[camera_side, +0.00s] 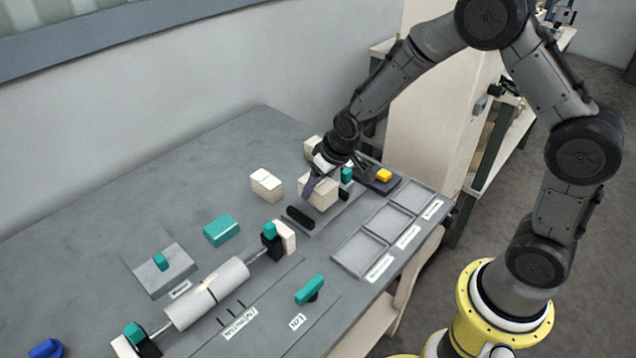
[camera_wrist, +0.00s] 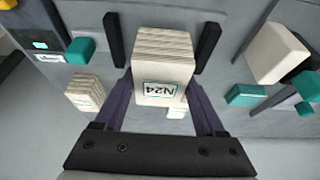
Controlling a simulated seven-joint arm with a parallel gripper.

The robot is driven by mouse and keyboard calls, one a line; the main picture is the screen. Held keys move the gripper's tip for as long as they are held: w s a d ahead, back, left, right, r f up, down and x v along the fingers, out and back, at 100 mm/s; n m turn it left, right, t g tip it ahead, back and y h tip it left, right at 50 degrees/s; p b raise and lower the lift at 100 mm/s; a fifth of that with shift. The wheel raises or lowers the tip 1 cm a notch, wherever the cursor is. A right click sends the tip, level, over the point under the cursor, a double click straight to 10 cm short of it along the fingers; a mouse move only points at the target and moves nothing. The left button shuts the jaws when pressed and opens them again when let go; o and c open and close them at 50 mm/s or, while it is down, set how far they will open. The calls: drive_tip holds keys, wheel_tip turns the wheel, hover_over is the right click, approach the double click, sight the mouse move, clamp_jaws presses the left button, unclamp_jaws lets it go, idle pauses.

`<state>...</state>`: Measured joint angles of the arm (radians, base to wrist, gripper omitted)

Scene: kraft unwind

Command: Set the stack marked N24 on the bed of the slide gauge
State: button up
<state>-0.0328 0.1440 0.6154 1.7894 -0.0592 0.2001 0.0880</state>
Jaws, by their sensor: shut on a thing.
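The stack marked N24 (camera_wrist: 163,78) is a cream block of layered sheets with its label facing the wrist camera. My gripper (camera_side: 322,182) is shut on it, one purple finger on each side. The stack also shows in the side view (camera_side: 320,193), partly behind a finger. The slide gauge has two black jaws; one is the left bar (camera_wrist: 114,40) and the other the right bar (camera_wrist: 208,46) in the wrist view. The held stack is over the bed between them. I cannot tell whether its underside touches the bed. The gauge's yellow button (camera_side: 384,175) is at its far right end.
Another cream stack (camera_side: 266,184) stands left of the gauge, and one more (camera_side: 311,147) is behind my gripper. Empty shallow trays (camera_side: 363,252) lie in front. A white roll (camera_side: 206,292) on a spindle and a teal block (camera_side: 221,230) are at the left.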

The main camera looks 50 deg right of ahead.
drive_tip(key=shift+f, duration=1.5)
idle(1.2)
drive_tip(key=o, duration=1.4)
drive_tip(key=shift+r, duration=4.05)
